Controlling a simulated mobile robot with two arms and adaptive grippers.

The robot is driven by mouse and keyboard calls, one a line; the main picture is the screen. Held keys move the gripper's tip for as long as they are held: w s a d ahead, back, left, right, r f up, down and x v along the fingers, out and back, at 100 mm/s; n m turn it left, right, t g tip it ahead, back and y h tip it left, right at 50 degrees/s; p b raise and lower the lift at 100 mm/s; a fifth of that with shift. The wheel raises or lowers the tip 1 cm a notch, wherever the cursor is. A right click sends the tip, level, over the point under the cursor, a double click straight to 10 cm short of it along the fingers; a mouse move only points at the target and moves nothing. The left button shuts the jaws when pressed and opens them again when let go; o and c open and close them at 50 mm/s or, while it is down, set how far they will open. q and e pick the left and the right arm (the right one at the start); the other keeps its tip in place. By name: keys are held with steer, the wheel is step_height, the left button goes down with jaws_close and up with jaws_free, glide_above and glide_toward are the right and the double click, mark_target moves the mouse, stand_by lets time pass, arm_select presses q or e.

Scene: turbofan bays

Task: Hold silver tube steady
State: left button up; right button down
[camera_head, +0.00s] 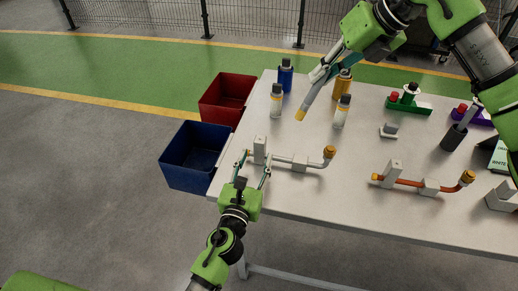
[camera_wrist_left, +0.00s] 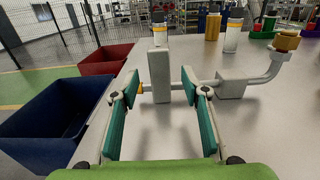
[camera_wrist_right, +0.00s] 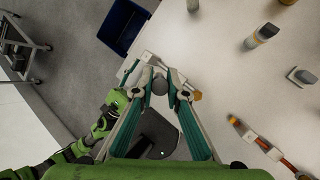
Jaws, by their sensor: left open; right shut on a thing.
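The silver tube (camera_head: 283,159) lies in two pale support blocks near the table's front left, with a yellow left end and a gold nut (camera_head: 329,152) on its upturned right end. My left gripper (camera_head: 257,165) is open, its fingertips either side of the left block (camera_head: 260,149). In the left wrist view, the tube (camera_wrist_left: 178,87) crosses near these fingertips (camera_wrist_left: 162,82); I cannot tell whether they touch it. My right gripper (camera_head: 322,73) is shut on a grey tool (camera_head: 312,95) with a yellow tip, held above the table. In the right wrist view its grey end (camera_wrist_right: 160,86) sits between the fingers.
A red bin (camera_head: 228,97) and a blue bin (camera_head: 193,155) stand left of the table. Several bottles (camera_head: 276,101) stand behind the tube. A copper tube (camera_head: 410,182) in blocks lies to the right. Bare table (camera_head: 320,200) lies in front.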

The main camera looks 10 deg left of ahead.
mark_target(258, 151)
arm_select(q)
steer(key=w, duration=0.5)
steer(key=shift+w+d, duration=0.15)
steer(key=shift+w, duration=0.2)
jaws_close()
